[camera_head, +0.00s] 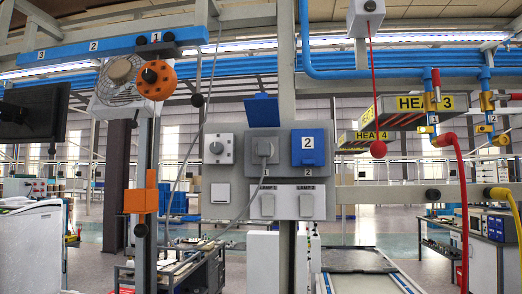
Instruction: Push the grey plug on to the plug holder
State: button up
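The blue lid (262,110) above that socket is raised. A thin grey cable runs down and left from the plug. I cannot tell how deeply the plug is seated. No part is clearly recognisable as the plug holder; an orange block-shaped bracket (141,198) on the post to the left may be it, and it looks empty. My gripper is not in view.
Socket 2 has a shut blue lid (308,148). A knob box (219,149) and switches (267,205) share the panel. An orange reel (156,80) hangs at upper left. A red cord with a ball (378,149) hangs at right. Red and yellow hoses are farther right.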

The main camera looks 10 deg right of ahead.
aim_at(263, 148)
jog(key=u, duration=1.75)
jog(key=i, duration=2.75)
jog(key=z, duration=4.15)
